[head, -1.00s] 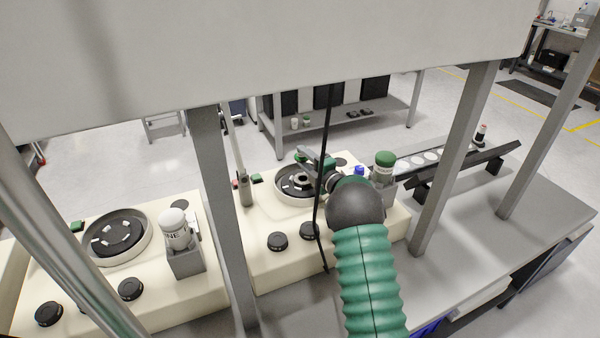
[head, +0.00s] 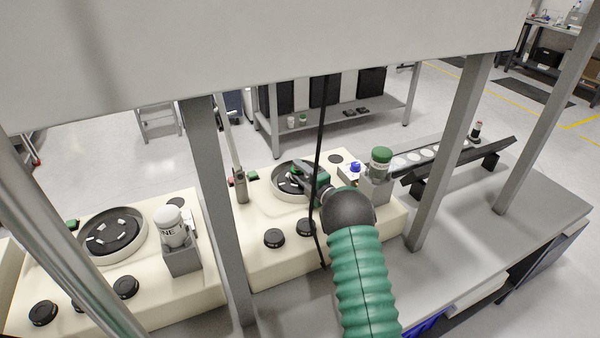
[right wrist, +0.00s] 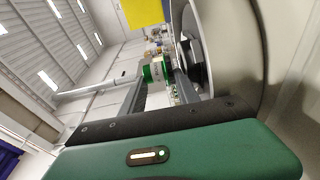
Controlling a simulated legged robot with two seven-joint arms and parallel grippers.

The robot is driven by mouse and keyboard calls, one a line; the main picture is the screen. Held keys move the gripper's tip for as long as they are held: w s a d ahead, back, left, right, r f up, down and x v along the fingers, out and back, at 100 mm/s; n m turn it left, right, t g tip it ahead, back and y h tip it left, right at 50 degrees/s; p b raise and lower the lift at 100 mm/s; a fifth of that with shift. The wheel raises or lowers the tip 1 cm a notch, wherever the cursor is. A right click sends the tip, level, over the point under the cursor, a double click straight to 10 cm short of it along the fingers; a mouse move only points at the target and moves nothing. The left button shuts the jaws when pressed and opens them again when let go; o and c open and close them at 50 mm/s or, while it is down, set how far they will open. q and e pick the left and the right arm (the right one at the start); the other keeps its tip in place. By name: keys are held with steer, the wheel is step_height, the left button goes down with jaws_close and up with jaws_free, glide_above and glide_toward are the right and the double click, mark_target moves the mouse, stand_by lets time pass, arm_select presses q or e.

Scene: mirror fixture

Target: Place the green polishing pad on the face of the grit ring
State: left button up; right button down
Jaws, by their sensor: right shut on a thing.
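My right gripper (head: 299,174) reaches over the round dark bowl (head: 276,189) of the right-hand cream machine. It is shut on the green polishing pad (head: 295,169), which shows as a small green spot at the fingertips. In the right wrist view the green piece (right wrist: 153,71) sits at the ends of the two fingers, with a pale body beside it. The grit ring in the bowl is mostly hidden behind my gripper and arm. I cannot tell whether the pad touches it. My left gripper is not in view.
A green-capped bottle (head: 381,163) stands in a grey holder right of the bowl. A black cable (head: 318,150) hangs in front of the machine. Grey posts (head: 448,155) flank the workspace. A rack of pale discs (head: 413,160) lies right. Another machine's bowl (head: 112,232) is left.

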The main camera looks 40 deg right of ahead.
steer(key=c, duration=0.9)
jaws_free()
steer(key=shift+s, duration=0.15)
steer(key=shift+f, duration=0.15)
steer(key=shift+f, duration=0.15)
steer(key=shift+r+p, duration=0.4)
steer(key=shift+p, duration=0.1)
steer(key=shift+r+p, duration=0.6)
steer(key=shift+p, duration=0.15)
steer(key=shift+s+f+b, duration=0.3)
steer(key=shift+s+b, duration=0.05)
steer(key=shift+s, duration=0.25)
steer(key=shift+s+f+b, duration=0.25)
steer(key=shift+s+b, duration=0.05)
steer(key=shift+s, duration=0.3)
steer(key=s, duration=0.3)
steer(key=s+a, duration=0.1)
steer(key=s, duration=0.5)
steer(key=shift+s+a+r+b, duration=0.15)
steer(key=shift+s+r+b, duration=0.05)
steer(key=shift+r+b, duration=0.2)
